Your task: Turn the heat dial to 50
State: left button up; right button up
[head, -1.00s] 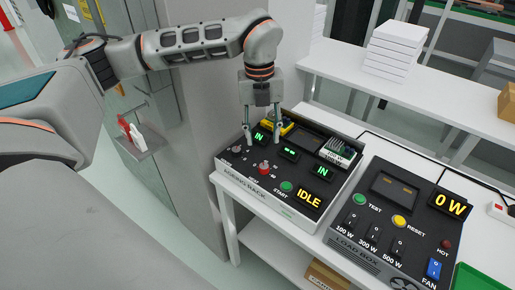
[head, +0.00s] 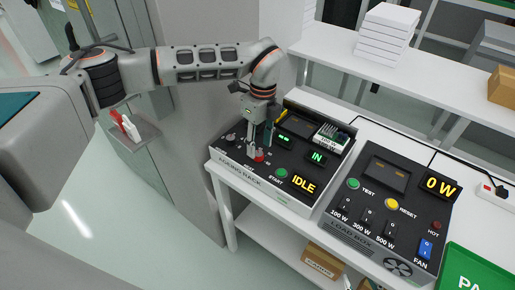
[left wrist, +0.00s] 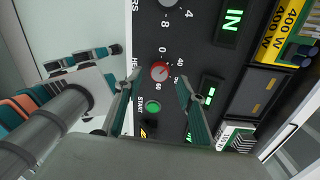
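The heat dial (head: 260,157) is a small red knob on the sloped black top of the aging rack (head: 225,166). In the left wrist view the red dial (left wrist: 159,71) has a ring of numbers around it; its exact setting is too small to read. My left gripper (head: 259,149) points down over the dial. In the left wrist view its two fingers (left wrist: 157,80) are spread, with the dial between and just beyond the tips. I cannot tell whether they touch it. My right gripper is not in view.
A green START button (head: 281,174) and a yellow IDLE display (head: 304,186) sit close to the dial. A grey knob (left wrist: 168,3) is nearby. The load box (head: 333,222) stands to the right, with a green tray (head: 452,262) beyond it.

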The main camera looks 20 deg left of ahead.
aim_at(259, 155)
pick_arm(q)
jog(key=shift+s+f, duration=0.1)
jog(key=shift+f, duration=1.3)
jog(key=c, duration=1.1)
